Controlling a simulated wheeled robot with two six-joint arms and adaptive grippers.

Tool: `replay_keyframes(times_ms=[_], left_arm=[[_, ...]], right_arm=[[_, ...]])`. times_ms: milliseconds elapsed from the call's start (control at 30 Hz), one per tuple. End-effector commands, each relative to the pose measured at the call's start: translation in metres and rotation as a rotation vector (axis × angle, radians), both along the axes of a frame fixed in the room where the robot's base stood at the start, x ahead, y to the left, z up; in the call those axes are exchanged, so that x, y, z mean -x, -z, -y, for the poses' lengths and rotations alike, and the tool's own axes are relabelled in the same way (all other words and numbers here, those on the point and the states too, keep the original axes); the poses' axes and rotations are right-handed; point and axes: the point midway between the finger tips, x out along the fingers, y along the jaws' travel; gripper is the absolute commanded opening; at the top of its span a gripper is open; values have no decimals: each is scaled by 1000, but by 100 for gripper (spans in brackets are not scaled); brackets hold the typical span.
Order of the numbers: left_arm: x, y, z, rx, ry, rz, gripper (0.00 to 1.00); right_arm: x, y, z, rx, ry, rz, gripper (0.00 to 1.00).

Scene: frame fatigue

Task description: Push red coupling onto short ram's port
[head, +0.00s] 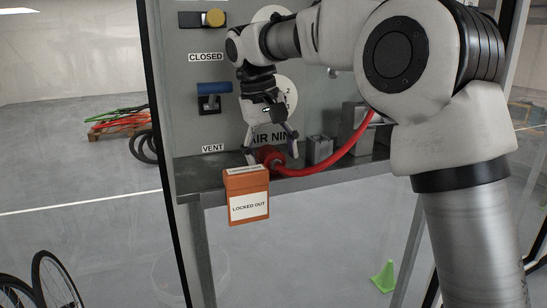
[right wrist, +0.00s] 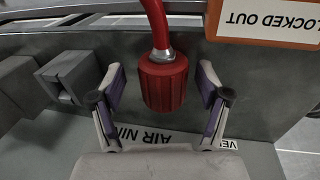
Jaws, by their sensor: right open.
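The red coupling (head: 270,157) with its red hose (head: 335,155) is at the front edge of a grey shelf. In the right wrist view the ribbed red coupling (right wrist: 163,82) sits between the two spread fingers, with a gap on each side. My right gripper (head: 271,152) is open around it and points down; it also shows in the right wrist view (right wrist: 161,88). No port can be made out; the coupling's far end is unclear. I cannot tell which thing is the short ram. My left gripper is out of view.
An orange "LOCKED OUT" box (head: 247,205) hangs at the shelf edge close to the gripper. Grey metal blocks (head: 319,149) stand on the shelf (head: 200,174) to the right.

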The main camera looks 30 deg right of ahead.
Motion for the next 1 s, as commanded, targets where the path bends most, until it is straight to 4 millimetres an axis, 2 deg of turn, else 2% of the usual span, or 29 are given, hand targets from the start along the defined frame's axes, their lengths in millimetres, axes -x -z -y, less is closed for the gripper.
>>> replay_keyframes(times_ms=[100, 167, 200, 300, 600, 733, 867, 1000], left_arm=[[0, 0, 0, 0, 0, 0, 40], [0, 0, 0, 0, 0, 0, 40], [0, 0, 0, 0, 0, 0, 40], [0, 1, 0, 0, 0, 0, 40], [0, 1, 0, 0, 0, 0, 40], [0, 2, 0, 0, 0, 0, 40], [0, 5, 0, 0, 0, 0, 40], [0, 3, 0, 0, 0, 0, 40]], right_arm=[[0, 0, 0, 0, 0, 0, 76], [0, 0, 0, 0, 0, 0, 55], [0, 0, 0, 0, 0, 0, 41], [0, 0, 0, 0, 0, 0, 11], [0, -1, 0, 0, 0, 0, 11], [-1, -8, 0, 1, 1, 2, 11], [-1, -26, 0, 1, 1, 4, 11], [-1, -60, 0, 1, 2, 5, 11]])
